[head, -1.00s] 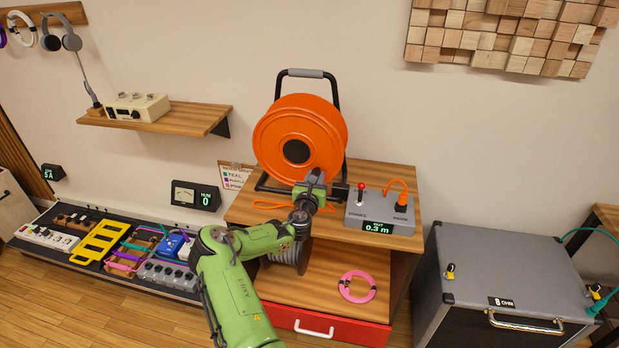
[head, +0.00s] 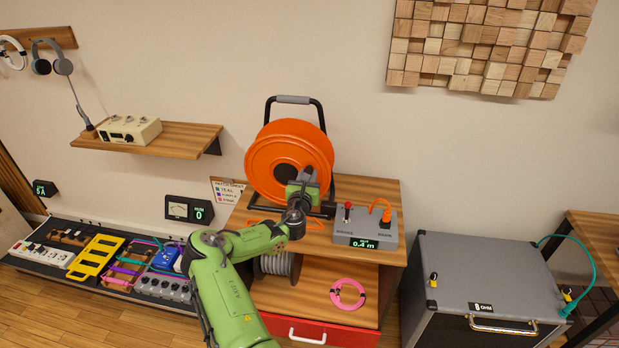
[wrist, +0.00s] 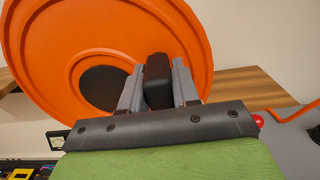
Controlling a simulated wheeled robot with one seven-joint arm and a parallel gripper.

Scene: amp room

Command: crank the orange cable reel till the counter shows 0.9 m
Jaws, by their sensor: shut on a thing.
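The orange cable reel (head: 268,160) stands upright in a black frame on the wooden cabinet top. Its disc fills the upper left of the wrist view (wrist: 60,45). My gripper (head: 303,185) is in front of the reel's lower right part. In the wrist view my gripper (wrist: 158,85) is shut on a dark crank handle (wrist: 157,72), one grey finger on each side. The rest of the crank is hidden. The counter (head: 363,243) on the grey control box reads 0.4 m.
The grey box (head: 389,236) beside the reel carries a red-knobbed lever (head: 347,205) and an orange plug (head: 386,214). A pink cable coil (head: 347,307) lies on the lower shelf. A grey-topped cabinet (head: 490,268) stands right; a pedalboard (head: 60,275) lies left.

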